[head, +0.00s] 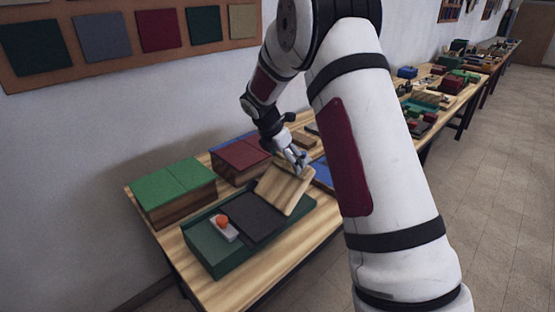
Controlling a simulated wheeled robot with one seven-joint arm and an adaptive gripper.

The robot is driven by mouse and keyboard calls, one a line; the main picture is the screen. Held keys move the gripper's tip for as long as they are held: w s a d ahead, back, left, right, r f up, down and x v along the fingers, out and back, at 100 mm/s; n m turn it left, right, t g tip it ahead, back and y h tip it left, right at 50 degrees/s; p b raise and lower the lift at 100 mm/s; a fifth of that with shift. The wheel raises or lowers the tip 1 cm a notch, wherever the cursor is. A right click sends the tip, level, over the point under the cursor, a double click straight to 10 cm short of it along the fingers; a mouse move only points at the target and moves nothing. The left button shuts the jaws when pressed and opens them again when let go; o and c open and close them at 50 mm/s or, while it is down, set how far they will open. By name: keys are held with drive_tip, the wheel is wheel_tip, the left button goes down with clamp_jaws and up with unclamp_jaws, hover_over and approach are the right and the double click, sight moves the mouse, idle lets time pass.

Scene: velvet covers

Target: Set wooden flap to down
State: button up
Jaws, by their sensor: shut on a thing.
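The wooden flap (281,190) is a pale wood-grained panel at the right part of a dark green box (216,261) on the table. It stands tilted up, leaning over the box's dark inner panel (249,218). My gripper (297,160) is at the flap's upper right edge and is shut on it. The fingertips are small here, and my arm hides part of the area to the right.
An orange ball (221,220) sits on a light block (224,232) in the box's left part. A green-lidded box (173,184) and a red-lidded box (240,160) stand behind. A blue item (322,173) lies right of the flap. The wooden table (172,241) has little free room.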

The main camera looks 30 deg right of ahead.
drive_tip(key=d+f+y+b, duration=0.1)
drive_tip(key=f+y, duration=0.1)
drive_tip(key=w+d+f+g+y+b, duration=0.1)
drive_tip(key=d+f+y+b, duration=0.1)
drive_tip(key=f, duration=0.1)
drive_tip(key=w+d+f+g+y+b, duration=0.1)
drive_tip(key=d+f+y+b, duration=0.1)
drive_tip(key=f+y, duration=0.1)
drive_tip(key=shift+w, duration=0.1)
drive_tip(key=shift+d+f+b, duration=0.2)
drive_tip(key=shift+f+b, duration=0.3)
drive_tip(key=shift+f, duration=0.5)
drive_tip(key=o, duration=1.4)
drive_tip(key=shift+f, duration=0.1)
wheel_tip(320, 180, up, 12)
drive_tip(key=d, duration=0.2)
drive_tip(key=shift+w, duration=0.25)
